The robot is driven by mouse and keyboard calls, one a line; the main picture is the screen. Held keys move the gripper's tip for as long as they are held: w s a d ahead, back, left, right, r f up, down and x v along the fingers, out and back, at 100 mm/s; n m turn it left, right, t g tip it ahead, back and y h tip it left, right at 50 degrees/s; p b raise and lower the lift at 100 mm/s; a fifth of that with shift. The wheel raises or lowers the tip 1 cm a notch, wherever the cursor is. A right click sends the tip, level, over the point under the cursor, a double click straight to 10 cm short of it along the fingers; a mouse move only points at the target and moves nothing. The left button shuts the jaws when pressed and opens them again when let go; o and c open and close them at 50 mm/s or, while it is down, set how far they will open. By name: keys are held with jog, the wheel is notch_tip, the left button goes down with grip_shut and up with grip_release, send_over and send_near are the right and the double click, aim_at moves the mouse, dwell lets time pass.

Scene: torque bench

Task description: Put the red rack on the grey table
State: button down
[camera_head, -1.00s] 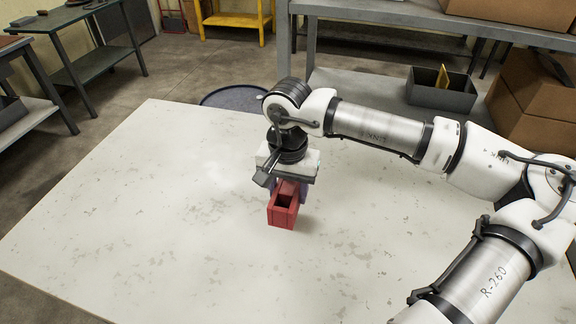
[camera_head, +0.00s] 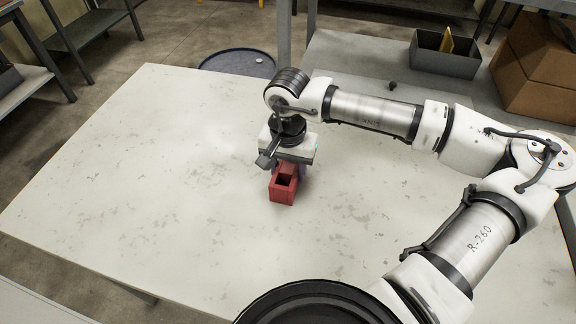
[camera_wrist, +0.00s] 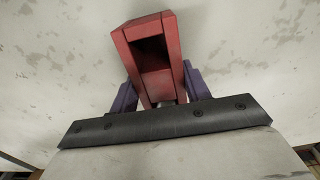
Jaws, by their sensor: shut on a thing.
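The red rack (camera_head: 283,190) is a small box-like block with a dark square opening. It is in my gripper (camera_head: 284,168), over the middle of the pale, worn grey-white table (camera_head: 180,150). In the wrist view the rack (camera_wrist: 152,55) sits between the two purple fingers of my gripper (camera_wrist: 161,92), which are shut on it from both sides. The pale tabletop fills the background behind it. My wrist hides the rack's far part in the head view. I cannot tell whether the rack's underside touches the table.
The pale tabletop is clear around the rack. Behind it stands a grey bench (camera_head: 345,60) with a dark open bin (camera_head: 445,55) and cardboard boxes (camera_head: 535,85). A dark round object (camera_head: 238,63) is beyond the far edge. Dark workbenches (camera_head: 85,30) stand at the left.

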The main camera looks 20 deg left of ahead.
aim_at(288, 167)
jog(key=c, duration=0.7)
grip_release()
jog(key=shift+r, duration=0.1)
jog(key=shift+r+p, duration=0.2)
jog(key=shift+p, duration=0.15)
jog(key=shift+r+b, duration=0.4)
notch_tip(288, 167, up, 11)
jog(key=shift+f+b, duration=0.1)
jog(key=shift+b, duration=1.05)
jog(key=shift+s, duration=0.1)
